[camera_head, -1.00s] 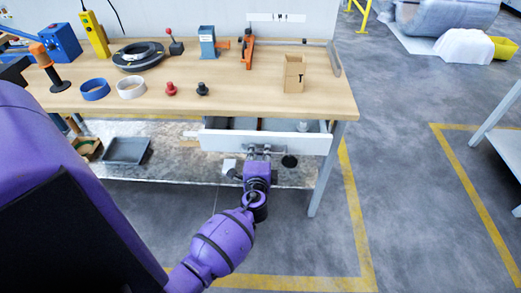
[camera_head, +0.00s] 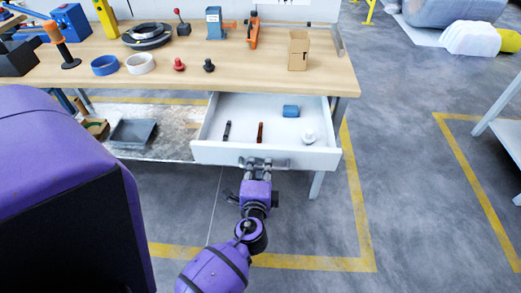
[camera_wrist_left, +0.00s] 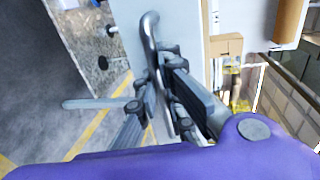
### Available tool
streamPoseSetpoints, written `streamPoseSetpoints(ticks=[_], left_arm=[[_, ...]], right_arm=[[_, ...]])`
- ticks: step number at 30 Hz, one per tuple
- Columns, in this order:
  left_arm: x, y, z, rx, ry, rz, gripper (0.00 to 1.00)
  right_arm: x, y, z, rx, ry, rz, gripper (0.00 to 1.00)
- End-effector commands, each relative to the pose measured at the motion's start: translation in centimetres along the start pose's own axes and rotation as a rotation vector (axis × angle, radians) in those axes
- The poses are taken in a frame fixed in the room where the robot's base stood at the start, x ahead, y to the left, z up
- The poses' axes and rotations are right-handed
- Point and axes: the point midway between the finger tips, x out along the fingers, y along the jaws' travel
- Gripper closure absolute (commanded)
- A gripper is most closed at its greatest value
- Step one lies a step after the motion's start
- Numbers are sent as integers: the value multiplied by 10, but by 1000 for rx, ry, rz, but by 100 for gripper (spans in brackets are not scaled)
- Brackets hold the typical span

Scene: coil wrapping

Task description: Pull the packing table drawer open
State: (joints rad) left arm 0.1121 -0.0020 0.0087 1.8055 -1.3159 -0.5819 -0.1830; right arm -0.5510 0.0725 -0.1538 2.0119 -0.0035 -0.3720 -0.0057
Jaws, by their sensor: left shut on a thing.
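The packing table (camera_head: 230,75) has a wooden top. Its white drawer (camera_head: 265,154) is pulled well out under the right part of the top. Inside lie a black tool (camera_head: 227,131), an orange-brown tool (camera_head: 260,132), a blue item (camera_head: 291,111) and a white round item (camera_head: 309,137). My left gripper (camera_head: 263,164) is at the drawer front, shut on the bar handle. The metal handle (camera_wrist_left: 151,35) runs between its fingers in the left wrist view, where the gripper (camera_wrist_left: 160,85) shows close up. My right gripper is not in view.
On the table top are a cardboard box (camera_head: 298,50), a blue roll (camera_head: 105,65), a white roll (camera_head: 140,63), a black coil (camera_head: 147,36) and red and black knobs. A grey tray (camera_head: 134,133) sits on the lower shelf.

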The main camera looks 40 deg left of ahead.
Motion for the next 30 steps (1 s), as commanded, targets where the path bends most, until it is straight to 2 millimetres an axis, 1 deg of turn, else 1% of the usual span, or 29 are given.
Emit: streamPoseSetpoints(ticks=[4, 13, 14, 15, 16, 25, 28, 30], left_arm=[[-4, 0, 0, 0, -1, -1, 100], [-4, 0, 0, -1, -1, -1, 100], [-4, 0, 0, -1, -1, -1, 89], [-4, 0, 0, -1, -1, -1, 84], [-4, 0, 0, 0, -1, -1, 83], [-5, 1, 0, 0, 0, 0, 83], [-14, 2, 0, -1, -1, 3, 83], [-24, 2, 0, -1, 0, 2, 83]], right_arm=[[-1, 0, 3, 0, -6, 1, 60], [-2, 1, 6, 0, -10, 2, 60], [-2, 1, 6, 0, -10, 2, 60], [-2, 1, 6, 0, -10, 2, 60], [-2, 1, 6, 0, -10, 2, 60], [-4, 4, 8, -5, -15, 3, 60], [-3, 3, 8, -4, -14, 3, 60], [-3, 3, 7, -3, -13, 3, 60]])
